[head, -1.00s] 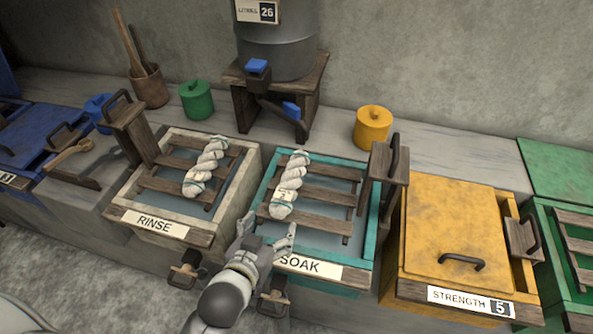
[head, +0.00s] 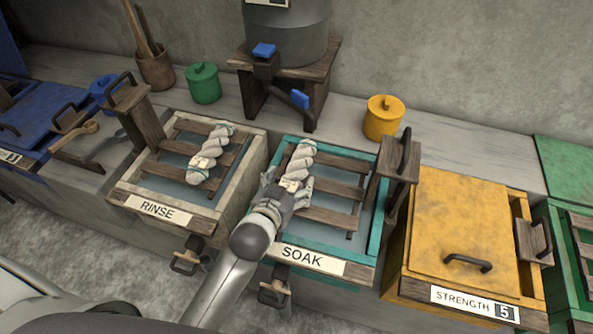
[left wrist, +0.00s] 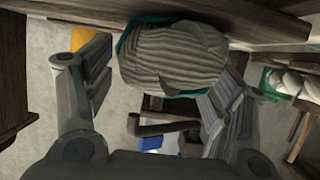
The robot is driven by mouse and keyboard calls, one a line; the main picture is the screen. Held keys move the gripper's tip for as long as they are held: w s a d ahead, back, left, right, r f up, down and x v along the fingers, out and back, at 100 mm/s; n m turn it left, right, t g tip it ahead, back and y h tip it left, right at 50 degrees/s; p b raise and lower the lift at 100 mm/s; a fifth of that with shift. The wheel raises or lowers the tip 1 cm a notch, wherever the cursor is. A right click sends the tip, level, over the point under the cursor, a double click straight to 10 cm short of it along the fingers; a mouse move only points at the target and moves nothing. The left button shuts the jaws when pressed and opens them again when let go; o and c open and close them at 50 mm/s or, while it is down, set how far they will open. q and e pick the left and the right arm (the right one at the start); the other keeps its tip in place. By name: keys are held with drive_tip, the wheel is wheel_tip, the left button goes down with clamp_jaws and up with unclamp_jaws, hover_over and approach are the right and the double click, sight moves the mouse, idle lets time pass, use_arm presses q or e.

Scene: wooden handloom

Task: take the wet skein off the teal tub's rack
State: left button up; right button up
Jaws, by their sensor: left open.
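The wet skein (head: 301,156) is a twisted whitish hank with a small tag (head: 289,185). It lies lengthwise on the wooden slatted rack (head: 330,188) of the teal tub (head: 376,235), labelled SOAK. My left gripper (head: 286,184) is at the skein's near end, with its fingers spread on either side. In the left wrist view the ribbed end of the skein (left wrist: 172,58) fills the space between the open fingers. The gripper hides the skein's near end in the head view. I cannot tell whether the fingers touch it. My right gripper is not in view.
Left of the teal tub, the RINSE tub (head: 120,196) holds another skein (head: 210,152) on its rack. An upright wooden handle block (head: 398,160) stands at the teal tub's right side, beside the yellow lidded tub (head: 455,225). A grey barrel (head: 287,35) stands behind.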

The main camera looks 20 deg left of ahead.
sight(297, 172)
use_arm(q)
drive_tip(key=shift+x, duration=1.2)
drive_tip(key=shift+s, duration=0.1)
drive_tip(key=c, duration=1.1)
drive_tip(key=shift+c, duration=0.4)
drive_tip(key=shift+r, duration=0.2)
